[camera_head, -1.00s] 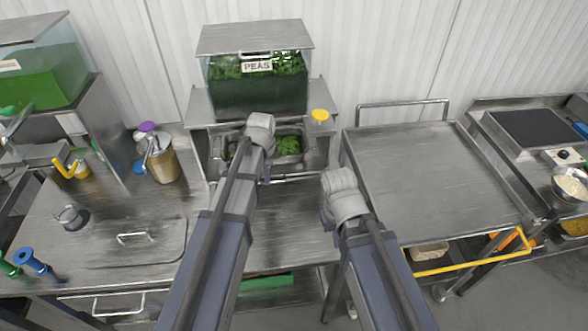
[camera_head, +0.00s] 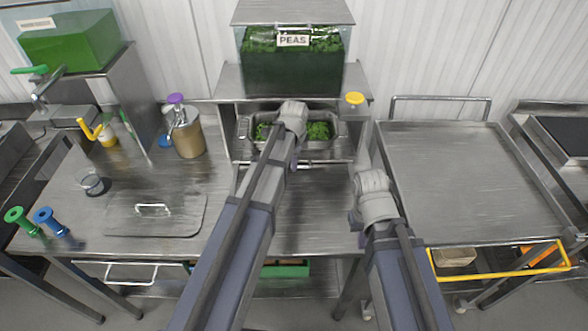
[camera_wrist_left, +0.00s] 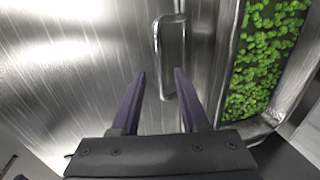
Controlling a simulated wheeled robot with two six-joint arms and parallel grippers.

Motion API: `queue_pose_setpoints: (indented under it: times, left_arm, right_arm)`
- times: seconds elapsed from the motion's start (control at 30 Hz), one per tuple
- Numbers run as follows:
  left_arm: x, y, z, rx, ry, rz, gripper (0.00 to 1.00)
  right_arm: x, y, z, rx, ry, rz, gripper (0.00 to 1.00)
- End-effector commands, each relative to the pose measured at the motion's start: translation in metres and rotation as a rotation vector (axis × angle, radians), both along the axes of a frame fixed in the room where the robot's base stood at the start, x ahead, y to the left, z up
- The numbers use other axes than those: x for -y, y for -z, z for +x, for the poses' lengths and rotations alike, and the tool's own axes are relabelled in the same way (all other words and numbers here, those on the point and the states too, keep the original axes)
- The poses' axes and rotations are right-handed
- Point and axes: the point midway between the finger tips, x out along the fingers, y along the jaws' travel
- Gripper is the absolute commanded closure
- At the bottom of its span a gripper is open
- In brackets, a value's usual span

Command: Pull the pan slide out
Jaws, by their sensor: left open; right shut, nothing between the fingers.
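A metal pan (camera_head: 341,131) of green peas (camera_head: 318,131) sits on the slide under the peas dispenser (camera_head: 292,68). A bar handle (camera_head: 325,162) runs along the slide's front. In the left wrist view a handle loop (camera_wrist_left: 158,55) stands just beyond my fingertips, and peas (camera_wrist_left: 262,60) show at the right. My left gripper (camera_head: 294,163) is open, pointing down at the slide's front; its fingers (camera_wrist_left: 160,74) are spread with nothing between them. My right gripper (camera_head: 355,220) is shut and empty, right of the slide near the bench's right edge. My left arm hides part of the pan.
A lidded metal panel (camera_head: 180,222) lies on the bench at left, with a pump container (camera_head: 187,135) behind it. A yellow knob (camera_head: 354,98) stands by the dispenser. A steel cart (camera_head: 465,175) with a yellow rail stands at right. The bench before the slide is clear.

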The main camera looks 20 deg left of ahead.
Motion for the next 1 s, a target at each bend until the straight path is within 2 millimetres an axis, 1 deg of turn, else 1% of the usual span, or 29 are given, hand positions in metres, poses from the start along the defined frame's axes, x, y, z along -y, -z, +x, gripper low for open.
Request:
queue_pose_setpoints:
  times: [0.03,0.13,0.47,0.87,1.0]
  left_arm:
    - [-0.0004,0.0119,0.0017,0.000,0.000,0.000,0.55]
    - [-0.0009,0.0181,0.0032,0.000,0.000,0.000,0.55]
    - [-0.0011,0.0186,0.0036,0.000,0.000,0.000,0.55]
    - [-0.0011,0.0186,0.0035,0.000,0.000,0.000,0.99]
    - [-0.0011,0.0186,0.0035,0.000,0.000,0.000,1.00]
  right_arm:
    - [0.0000,0.0119,0.0000,0.000,0.000,0.000,1.00]
    - [0.0000,0.0181,0.0000,0.000,0.000,0.000,1.00]
    - [0.0000,0.0186,0.0000,0.000,0.000,0.000,1.00]
    - [0.0000,0.0187,0.0000,0.000,0.000,0.000,1.00]
    - [0.0000,0.0187,0.0000,0.000,0.000,0.000,1.00]
